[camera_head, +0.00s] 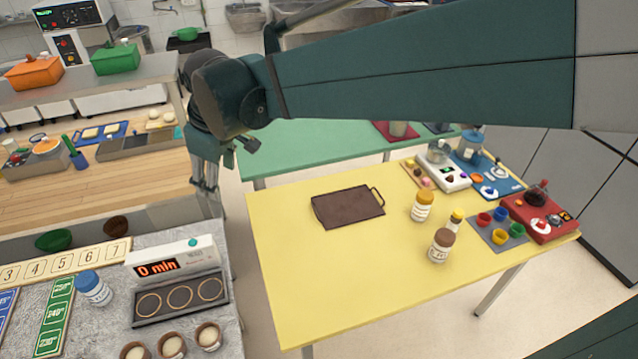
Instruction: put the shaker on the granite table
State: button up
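Shakers or jars stand on the yellow table (300,275): one with an orange-yellow lid (422,207), a small one with a yellow lid (456,218) and one with a brown lid (441,246). A blue-lidded shaker (93,287) lies tilted or leans on the grey granite table (222,326) at the lower left. I cannot tell which one the task means. My gripper (206,196) hangs pointing down above the gap between the granite table and the yellow table, apart from all shakers. I see nothing in it, and its finger opening is too small to judge.
The granite table also bears a timer display (172,262), a black three-ring stand (180,299), small bowls (172,344) and a number strip (65,262). A brown tray (347,207) lies on the yellow table. A green table (310,149) stands behind. The yellow table's front left is clear.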

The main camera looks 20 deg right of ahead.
jog(key=s+d+f+m+t, duration=0.1)
jog(key=s+d+m, duration=0.4)
jog(key=s+d, duration=0.5)
jog(key=s+d+f+m+t+h, duration=0.1)
jog(key=s+d+m, duration=0.4)
jog(key=s+d, duration=0.5)
jog(key=d+f+t, duration=0.1)
jog(key=d+f, duration=0.1)
jog(key=d, duration=0.2)
jog(key=shift+s+d+f+m+t, duration=0.15)
jog(key=shift+s+d+m+t, duration=0.1)
jog(key=shift+d+m+t, duration=0.05)
